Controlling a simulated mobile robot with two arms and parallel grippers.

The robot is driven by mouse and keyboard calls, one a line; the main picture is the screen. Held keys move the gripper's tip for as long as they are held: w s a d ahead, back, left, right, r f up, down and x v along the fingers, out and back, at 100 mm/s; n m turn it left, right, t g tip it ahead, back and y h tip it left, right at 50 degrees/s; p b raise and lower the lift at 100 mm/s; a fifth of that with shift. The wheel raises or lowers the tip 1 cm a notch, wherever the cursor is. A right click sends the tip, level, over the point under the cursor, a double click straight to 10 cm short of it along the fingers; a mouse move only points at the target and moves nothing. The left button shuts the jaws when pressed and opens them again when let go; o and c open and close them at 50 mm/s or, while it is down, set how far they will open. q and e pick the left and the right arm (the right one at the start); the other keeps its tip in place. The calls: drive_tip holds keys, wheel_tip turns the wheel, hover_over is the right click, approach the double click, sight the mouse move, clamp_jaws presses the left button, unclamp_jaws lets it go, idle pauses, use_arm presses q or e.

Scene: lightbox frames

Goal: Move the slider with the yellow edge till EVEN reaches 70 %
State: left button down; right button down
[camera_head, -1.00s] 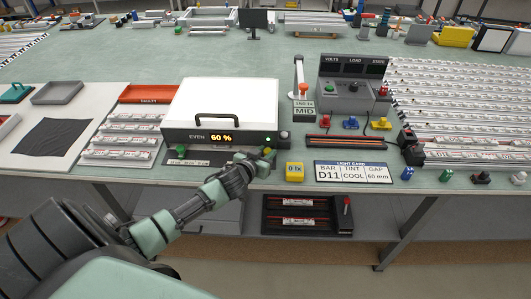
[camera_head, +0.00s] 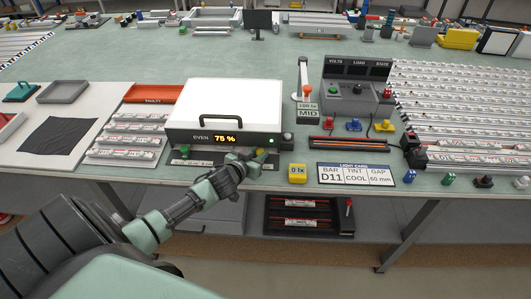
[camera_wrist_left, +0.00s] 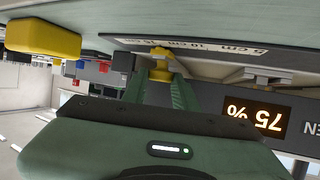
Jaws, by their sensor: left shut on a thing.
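The white light box (camera_head: 238,103) stands on the bench with a black front strip. Its EVEN display (camera_head: 215,138) reads 75 %; it also shows upside down in the left wrist view (camera_wrist_left: 256,113). My left gripper (camera_head: 255,160) is at the low rail below the right part of that strip. In the left wrist view its two green fingers (camera_wrist_left: 160,88) are shut on the yellow-edged slider (camera_wrist_left: 162,70), whose yellow part shows between the fingertips. In the head view the gripper mostly hides this slider. My right gripper is not in view.
A yellow block (camera_head: 297,173) stands just right of my left gripper, near the bench's front edge. The light card (camera_head: 356,174) lies further right. A grey slider piece (camera_wrist_left: 255,76) sits on the rail in the left wrist view. A scale strip marked in cm (camera_wrist_left: 200,47) runs along it.

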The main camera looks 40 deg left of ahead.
use_arm(q)
drive_tip(key=c, duration=1.4)
unclamp_jaws()
drive_tip(key=shift+d, duration=0.1)
drive_tip(key=shift+c, duration=0.2)
drive_tip(key=b+v, duration=0.1)
drive_tip(key=v, duration=0.5)
drive_tip(key=shift+s+d, duration=0.1)
drive_tip(key=shift+s, duration=0.25)
drive_tip(key=shift+s+r, duration=0.3)
drive_tip(key=shift+s, duration=0.15)
